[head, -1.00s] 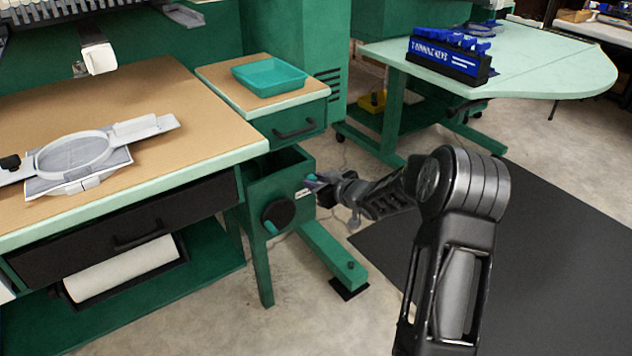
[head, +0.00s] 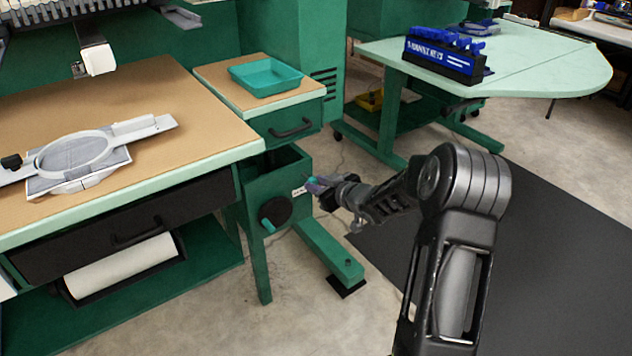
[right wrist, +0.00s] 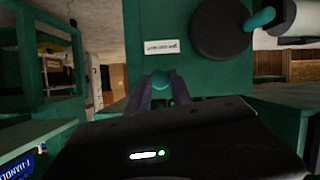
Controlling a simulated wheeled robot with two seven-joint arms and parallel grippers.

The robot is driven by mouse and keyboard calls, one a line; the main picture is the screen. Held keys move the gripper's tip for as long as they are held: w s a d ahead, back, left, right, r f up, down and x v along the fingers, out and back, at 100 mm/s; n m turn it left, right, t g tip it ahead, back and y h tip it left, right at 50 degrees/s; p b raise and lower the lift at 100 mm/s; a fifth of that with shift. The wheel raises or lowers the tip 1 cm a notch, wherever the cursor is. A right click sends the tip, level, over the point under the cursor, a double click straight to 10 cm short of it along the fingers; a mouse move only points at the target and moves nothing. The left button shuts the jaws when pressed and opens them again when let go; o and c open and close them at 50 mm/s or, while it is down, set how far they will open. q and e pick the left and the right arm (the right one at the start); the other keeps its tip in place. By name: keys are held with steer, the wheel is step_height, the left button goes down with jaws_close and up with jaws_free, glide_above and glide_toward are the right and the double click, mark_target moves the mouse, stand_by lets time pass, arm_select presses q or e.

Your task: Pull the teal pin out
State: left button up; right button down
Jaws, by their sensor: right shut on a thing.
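The teal pin shows as a round teal knob (right wrist: 160,81) between my right fingertips in the right wrist view. Only a small teal bit of it shows in the head view (head: 309,179). My right gripper (head: 314,185) is shut on it, close to the side of the green box under the small table (head: 288,165). The fingers also show in the right wrist view (right wrist: 158,88). The pin's shaft is hidden, so I cannot tell whether it still sits in the box. My left gripper is not in view.
A black disc (head: 273,211) with a teal handle (head: 268,226) is on the box beside the gripper. A white label (right wrist: 162,46) is just above the pin in the wrist view. A green foot bar (head: 330,258) runs below. A teal tray (head: 265,76) sits above.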

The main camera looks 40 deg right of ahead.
steer(key=c, duration=1.1)
jaws_free()
steer(key=shift+s, duration=0.1)
steer(key=p+v, duration=0.2)
steer(key=v, duration=0.5)
steer(key=shift+s+r, duration=0.1)
steer(key=shift+s, duration=0.25)
